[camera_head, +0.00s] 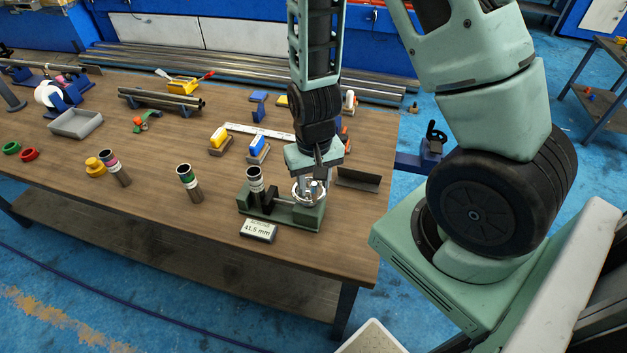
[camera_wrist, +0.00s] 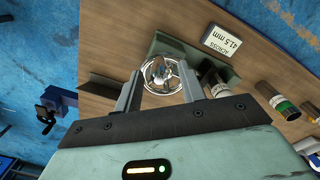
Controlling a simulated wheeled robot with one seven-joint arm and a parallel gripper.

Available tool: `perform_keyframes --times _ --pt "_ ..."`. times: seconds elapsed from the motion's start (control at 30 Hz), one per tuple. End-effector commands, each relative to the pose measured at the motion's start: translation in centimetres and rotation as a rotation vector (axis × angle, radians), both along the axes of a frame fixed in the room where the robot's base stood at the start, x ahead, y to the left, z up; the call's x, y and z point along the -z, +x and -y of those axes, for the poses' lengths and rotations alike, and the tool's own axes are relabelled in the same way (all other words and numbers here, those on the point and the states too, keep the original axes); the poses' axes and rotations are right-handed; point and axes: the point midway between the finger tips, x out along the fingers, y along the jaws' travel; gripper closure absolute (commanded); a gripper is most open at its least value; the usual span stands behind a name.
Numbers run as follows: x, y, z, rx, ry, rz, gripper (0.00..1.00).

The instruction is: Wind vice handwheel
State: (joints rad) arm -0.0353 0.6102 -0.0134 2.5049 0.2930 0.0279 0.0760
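The green vice (camera_head: 285,212) stands near the table's front right, with its shiny handwheel (camera_head: 308,192) at its right end. A tube (camera_head: 255,181) with a pale band stands upright at the vice's left part. My gripper (camera_head: 318,176) points down over the handwheel. In the wrist view, the open fingers of my gripper (camera_wrist: 159,70) lie on either side of the handwheel (camera_wrist: 161,75), close to its rim. I cannot tell whether they touch it. The vice body (camera_wrist: 205,60) and the tube (camera_wrist: 214,84) show to the right there. A display (camera_head: 258,231) before the vice reads 41.5 mm.
A green-banded tube (camera_head: 189,184) and a pink-banded tube (camera_head: 114,168) stand left of the vice. A dark angle piece (camera_head: 358,180) lies right of the handwheel, near the table edge. The front left tabletop is clear.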

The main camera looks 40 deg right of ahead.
Motion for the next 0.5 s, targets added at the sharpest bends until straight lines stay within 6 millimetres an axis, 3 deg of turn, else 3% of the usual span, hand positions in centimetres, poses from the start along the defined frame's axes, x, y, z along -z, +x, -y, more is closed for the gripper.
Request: perform_keyframes --times 0.1,0.5 --pt "-1.7 0.0 0.0 -0.001 0.000 0.000 0.60" --pt "-5.3 0.0 0.0 0.000 0.000 0.000 0.60"
